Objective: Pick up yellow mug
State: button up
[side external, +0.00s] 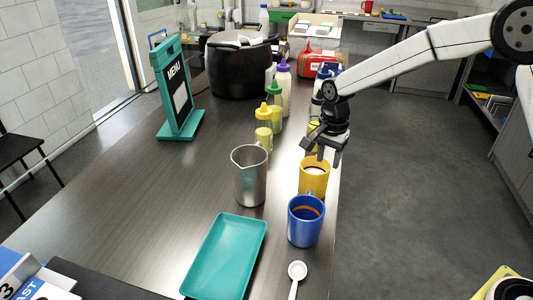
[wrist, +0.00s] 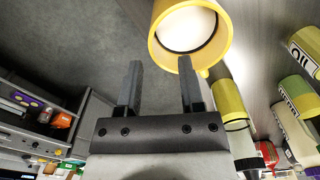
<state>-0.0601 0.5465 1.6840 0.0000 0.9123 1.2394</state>
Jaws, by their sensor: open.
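The yellow mug (side external: 313,178) stands upright on the dark counter, behind the blue mug, and looks pale inside. My gripper (side external: 322,155) is just above and behind its rim in the side view, with the jaws open. In the wrist view the yellow mug (wrist: 190,30) is at the top, cut off by the frame edge. There my gripper (wrist: 158,80) points towards it; the right finger overlaps the mug's near rim and the left finger is beside the mug. Nothing is between the fingers. I cannot tell whether a finger touches the mug.
A blue mug (side external: 306,220) stands close in front of the yellow mug, and a steel pitcher (side external: 249,175) to its left. A teal tray (side external: 227,255) and a white spoon (side external: 296,275) lie nearer. Several bottles (side external: 264,125) stand behind. The counter's left middle is clear.

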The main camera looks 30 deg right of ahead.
aim_at(329, 169)
jog(key=shift+f, duration=0.4)
jog(key=shift+f, duration=0.1)
jog(key=shift+s+d+f, duration=0.1)
jog(key=shift+f, duration=1.15)
jog(key=shift+s+d+f, duration=0.1)
jog(key=shift+f, duration=1.15)
grip_shut()
jog(key=shift+s, duration=0.1)
